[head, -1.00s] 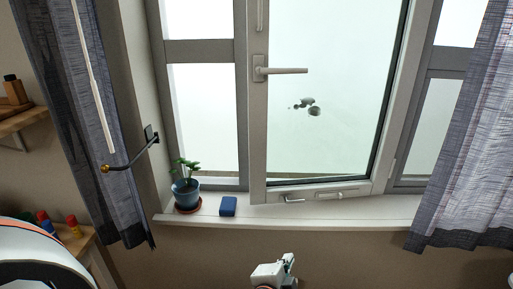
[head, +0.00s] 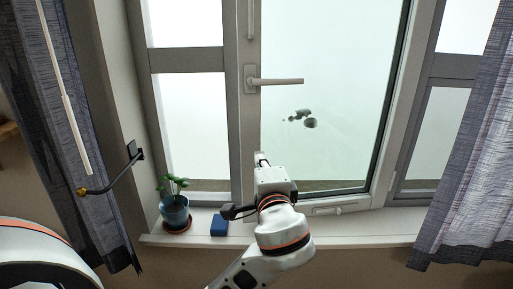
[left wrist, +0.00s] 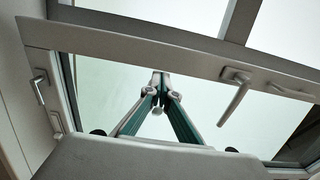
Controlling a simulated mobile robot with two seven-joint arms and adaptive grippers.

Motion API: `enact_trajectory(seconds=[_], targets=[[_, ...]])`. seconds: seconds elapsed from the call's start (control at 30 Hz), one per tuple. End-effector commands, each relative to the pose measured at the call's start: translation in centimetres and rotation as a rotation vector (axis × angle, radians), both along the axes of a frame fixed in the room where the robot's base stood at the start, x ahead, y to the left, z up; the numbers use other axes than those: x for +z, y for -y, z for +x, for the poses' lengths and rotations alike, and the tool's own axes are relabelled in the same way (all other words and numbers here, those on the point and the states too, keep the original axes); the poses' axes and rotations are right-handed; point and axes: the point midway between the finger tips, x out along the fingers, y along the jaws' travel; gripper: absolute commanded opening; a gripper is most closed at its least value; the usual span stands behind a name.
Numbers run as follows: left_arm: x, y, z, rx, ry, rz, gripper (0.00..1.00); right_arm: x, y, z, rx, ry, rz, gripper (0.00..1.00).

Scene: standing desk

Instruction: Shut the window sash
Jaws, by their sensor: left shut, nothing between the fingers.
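The window sash (head: 248,130) has a pale frame and a lever handle (head: 275,81) on its left stile. It stands ajar, swung inward, with its bottom rail over the sill. My left gripper (head: 262,158) is raised in front of its lower left part, partly hidden by my wrist in the head view. In the left wrist view, the gripper's fingers (left wrist: 160,80) are shut and empty, with their tips close to the stile (left wrist: 150,53) and the glass behind. I cannot tell whether they touch. The handle also shows there (left wrist: 235,97). My right gripper is not in view.
A potted plant (head: 174,210) and a small blue box (head: 219,225) stand on the sill (head: 375,238), left of my arm. A dark bracket arm (head: 110,184) juts from the left wall. Curtains hang at the left (head: 75,130) and right (head: 470,170).

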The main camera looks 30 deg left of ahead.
Motion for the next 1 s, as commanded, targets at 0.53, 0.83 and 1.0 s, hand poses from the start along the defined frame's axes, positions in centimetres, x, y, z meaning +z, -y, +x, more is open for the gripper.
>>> enact_trajectory(seconds=[0.53, 0.83, 1.0], targets=[[0.0, -4.4, 5.2, 0.001, 0.001, -0.001, 0.00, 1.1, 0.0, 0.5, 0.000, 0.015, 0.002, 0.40], [0.0, -4.5, 5.3, 0.000, 0.000, -0.001, 0.00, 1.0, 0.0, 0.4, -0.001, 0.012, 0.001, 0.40], [0.1, -5.4, 6.3, 0.003, -0.002, 0.001, 0.00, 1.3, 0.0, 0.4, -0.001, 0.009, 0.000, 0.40]])
